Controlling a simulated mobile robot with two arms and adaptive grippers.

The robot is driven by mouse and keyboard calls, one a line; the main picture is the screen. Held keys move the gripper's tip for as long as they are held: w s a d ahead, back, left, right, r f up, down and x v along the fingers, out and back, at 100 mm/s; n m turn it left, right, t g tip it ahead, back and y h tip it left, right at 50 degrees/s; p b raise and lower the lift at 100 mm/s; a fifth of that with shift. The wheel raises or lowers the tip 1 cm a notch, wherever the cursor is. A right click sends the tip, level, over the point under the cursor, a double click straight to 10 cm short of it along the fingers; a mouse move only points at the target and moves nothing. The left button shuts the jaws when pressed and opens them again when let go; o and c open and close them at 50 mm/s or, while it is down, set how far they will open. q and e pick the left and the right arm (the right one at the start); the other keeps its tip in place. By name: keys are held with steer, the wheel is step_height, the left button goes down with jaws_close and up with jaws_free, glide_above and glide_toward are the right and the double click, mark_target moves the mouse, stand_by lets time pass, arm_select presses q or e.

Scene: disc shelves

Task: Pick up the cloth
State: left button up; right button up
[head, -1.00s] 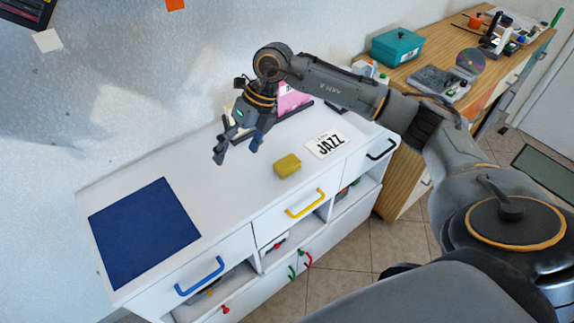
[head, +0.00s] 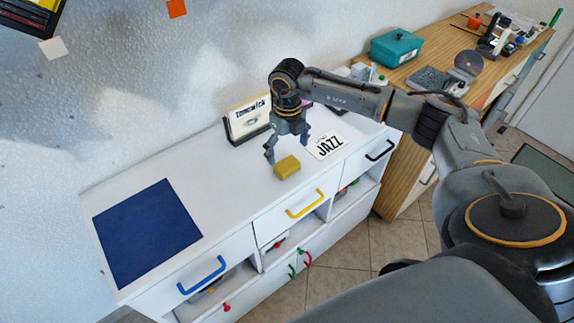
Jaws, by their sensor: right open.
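A yellow block-like piece (head: 287,167), which seems to be the folded cloth, lies on the white cabinet top near its front edge. My right gripper (head: 287,156) points down just above and behind it, with its fingers apart and nothing between them. I cannot tell whether a fingertip touches the yellow cloth. My left gripper is not in the view.
A dark blue mat (head: 148,232) lies on the left of the cabinet top (head: 225,185). A white JAZZ card (head: 326,146) lies right of the cloth. A record sleeve in a stand (head: 249,120) is behind. A teal box (head: 397,47) stands on the wooden desk.

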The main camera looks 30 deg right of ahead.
mark_target(287, 164)
steer(key=f, duration=0.2)
steer(key=f+p, duration=0.1)
steer(key=shift+s+a+f, duration=0.15)
steer(key=shift+a+f, duration=0.05)
steer(key=shift+f, duration=0.6)
steer(key=shift+c, duration=0.3)
steer(key=c, duration=1.1)
